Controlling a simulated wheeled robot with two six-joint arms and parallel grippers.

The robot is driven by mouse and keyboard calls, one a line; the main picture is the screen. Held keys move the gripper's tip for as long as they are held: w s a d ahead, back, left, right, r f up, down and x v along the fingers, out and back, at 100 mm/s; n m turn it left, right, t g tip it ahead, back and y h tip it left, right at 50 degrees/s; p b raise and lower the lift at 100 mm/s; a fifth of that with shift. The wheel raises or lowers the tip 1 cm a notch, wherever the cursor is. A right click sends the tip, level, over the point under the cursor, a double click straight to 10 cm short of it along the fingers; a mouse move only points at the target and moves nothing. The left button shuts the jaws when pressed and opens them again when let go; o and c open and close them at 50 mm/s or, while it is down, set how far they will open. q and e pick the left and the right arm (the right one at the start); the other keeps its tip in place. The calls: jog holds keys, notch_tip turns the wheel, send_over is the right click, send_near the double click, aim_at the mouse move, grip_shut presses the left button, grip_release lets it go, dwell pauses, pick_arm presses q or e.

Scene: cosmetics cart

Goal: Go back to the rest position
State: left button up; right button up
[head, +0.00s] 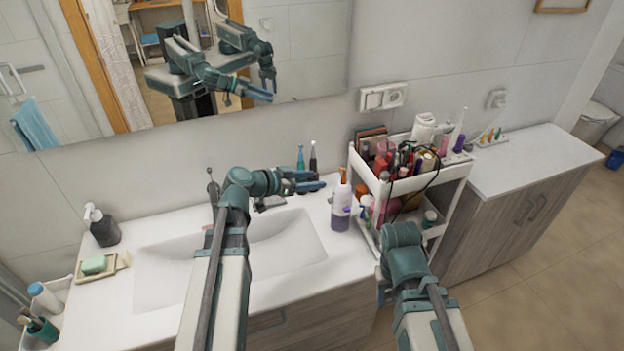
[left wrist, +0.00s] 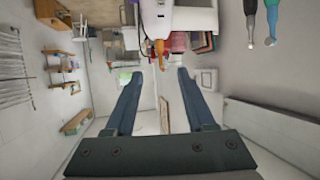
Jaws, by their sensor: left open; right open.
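My left gripper (head: 316,181) is above the back right of the sink counter, pointing right. In the left wrist view its two fingers (left wrist: 158,72) are spread with nothing between them. A white and purple bottle with an orange-tipped top (head: 341,206) stands on the counter just beyond the fingertips; it also shows in the left wrist view (left wrist: 158,22), apart from the fingers. My right gripper (head: 384,287) is low in front of the cart, mostly hidden by its own wrist; I see nothing held in it.
A white cart (head: 455,172) packed with cosmetics and a black cable stands right of the sink (head: 290,255). Two toothbrushes (head: 313,158) stand behind my left gripper. A dark soap dispenser (head: 103,228) and green soap (head: 94,265) are at left. A cabinet (head: 520,160) stands right.

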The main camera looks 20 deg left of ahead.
dwell(0.5)
pick_arm(q)
jog(key=s+d+f+g+y+b, duration=0.2)
jog(key=s+d+f+g, duration=0.5)
jog(key=s+d+f, duration=0.45)
jog(key=s+d+f+n+g+y+b, duration=0.1)
jog(key=s+f+n+g+y, duration=0.1)
jog(key=s+y, duration=0.2)
jog(key=s+d+f+n+g+y+b, duration=0.1)
jog(key=s+f+n+y, duration=0.1)
jog(key=s, duration=0.4)
jog(key=shift+d+f+g+y, duration=0.4)
jog(key=shift+f+y, duration=0.45)
jog(key=shift+y, duration=0.05)
jog(key=shift+a, duration=0.1)
